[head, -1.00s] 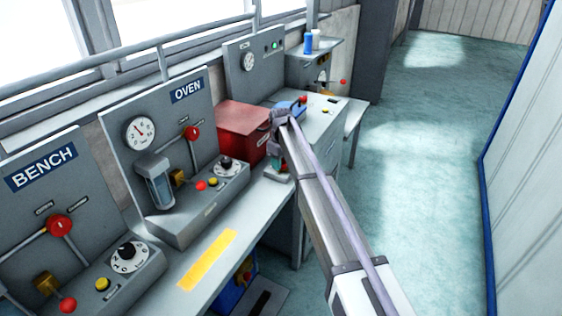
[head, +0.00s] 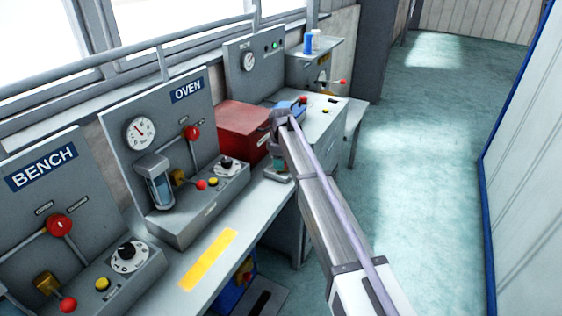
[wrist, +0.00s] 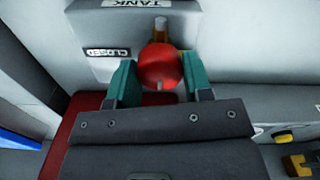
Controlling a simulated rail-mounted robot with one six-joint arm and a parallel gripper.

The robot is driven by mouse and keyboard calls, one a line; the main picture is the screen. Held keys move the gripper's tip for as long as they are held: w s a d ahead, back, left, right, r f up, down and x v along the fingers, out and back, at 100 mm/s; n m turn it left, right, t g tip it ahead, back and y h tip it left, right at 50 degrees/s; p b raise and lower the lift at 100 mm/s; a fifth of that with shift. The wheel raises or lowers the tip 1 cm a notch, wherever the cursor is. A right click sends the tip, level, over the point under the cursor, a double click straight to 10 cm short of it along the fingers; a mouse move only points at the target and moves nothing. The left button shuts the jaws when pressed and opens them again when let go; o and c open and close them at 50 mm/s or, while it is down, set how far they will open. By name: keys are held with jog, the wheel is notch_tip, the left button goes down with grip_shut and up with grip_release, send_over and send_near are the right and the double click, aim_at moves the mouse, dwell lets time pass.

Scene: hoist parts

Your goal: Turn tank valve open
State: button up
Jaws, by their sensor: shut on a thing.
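In the wrist view the tank valve's round red knob (wrist: 160,66) sits between the two green fingers of my gripper (wrist: 158,78), which are shut on it. The TANK label (wrist: 139,3) appears upside down at the top edge. The CLOSED label (wrist: 107,52) is left of the knob. An open label is not visible. In the head view my arm reaches to the far part of the bench, and its wrist hides most of the knob and fingers.
A red box (head: 243,130) stands left of my wrist. The OVEN panel (head: 160,150) and BENCH panel (head: 50,210), with levers and dials, are nearer. A grey panel with a gauge (head: 246,68) stands behind. The green floor (head: 430,150) at right is clear.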

jog(key=o, duration=0.9)
jog(key=shift+r, duration=0.1)
notch_tip(320, 180, up, 11)
jog(key=p, duration=1.1)
jog(key=shift+f, duration=0.2)
